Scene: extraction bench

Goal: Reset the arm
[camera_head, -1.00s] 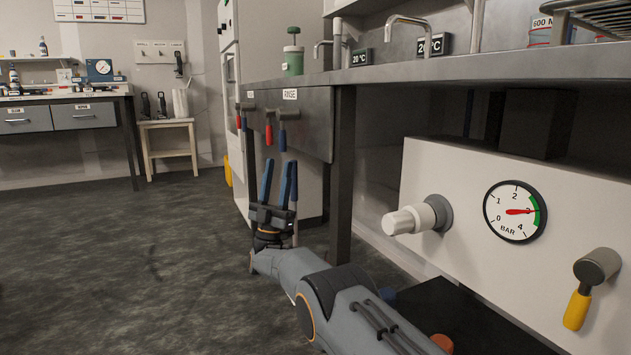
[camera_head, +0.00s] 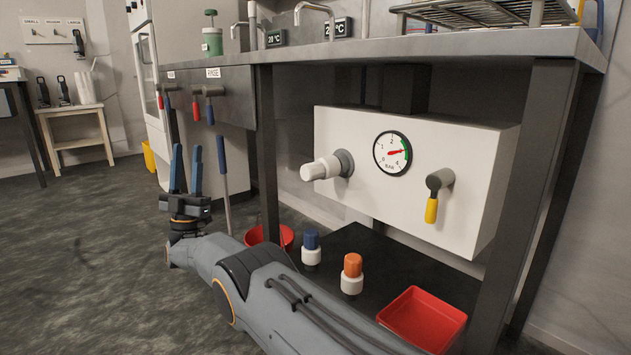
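My gripper (camera_head: 187,148) points upward at the left of the view, in front of the bench's left side. Its two blue fingers stand apart with a clear gap and nothing between them, so it is open and empty. My grey arm stretches low across the front of the bench from the lower middle toward the left. No part of the gripper appears to touch the bench.
A white panel (camera_head: 330,135) under the bench (camera_head: 440,47) carries a white knob (camera_head: 321,169), a gauge (camera_head: 392,153) and a yellow-handled lever (camera_head: 433,207). Below are blue-capped (camera_head: 311,247) and orange-capped (camera_head: 352,272) items and a red tray (camera_head: 424,318). Left floor is clear.

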